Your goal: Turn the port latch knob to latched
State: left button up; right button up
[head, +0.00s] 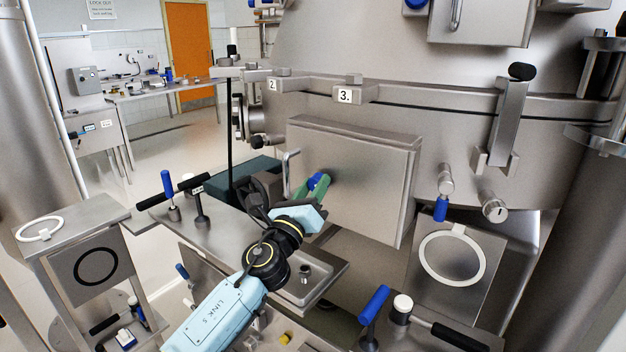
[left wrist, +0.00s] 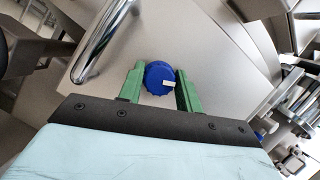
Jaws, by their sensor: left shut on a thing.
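The port latch knob, a round ribbed blue knob with a white mark (left wrist: 160,77), sits on the flat steel port door. In the left wrist view it lies between the two green fingers of my left gripper (left wrist: 160,90), which is shut on it. The white mark points to the right in that view. In the head view the blue knob (head: 317,181) shows only partly beside the green fingers of my left gripper (head: 314,188), at the left side of the steel door (head: 360,180). My right gripper is not in view.
A bent metal handle (head: 290,165) stands just left of the knob; it also shows in the left wrist view (left wrist: 103,42). Below are a steel bench (head: 225,235) with blue and black levers and a basin (head: 310,285). A white ring (head: 452,285) hangs at the right.

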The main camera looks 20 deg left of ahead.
pick_arm(q)
jog(key=n+y+p, duration=0.1)
jog(key=n, duration=0.2)
jog(key=n+y+p, duration=0.1)
jog(key=n+p, duration=0.1)
jog(key=n, duration=0.1)
jog(key=shift+r+g+y+p, duration=0.15)
jog(key=shift+g+y+p, duration=0.15)
jog(key=shift+g+y, duration=0.1)
jog(key=n+p, duration=0.2)
jog(key=n+g+y+p, duration=0.1)
jog(key=n+p, duration=0.1)
jog(key=n, duration=0.1)
jog(key=shift+r+y, duration=0.1)
jog(key=shift+y, duration=0.2)
jog(key=n+g+p, duration=0.1)
jog(key=n+p, duration=0.2)
jog(key=shift+n+g+p, duration=0.4)
jog(key=shift+n+p, duration=0.2)
jog(key=shift+f, duration=0.2)
jog(key=o, duration=1)
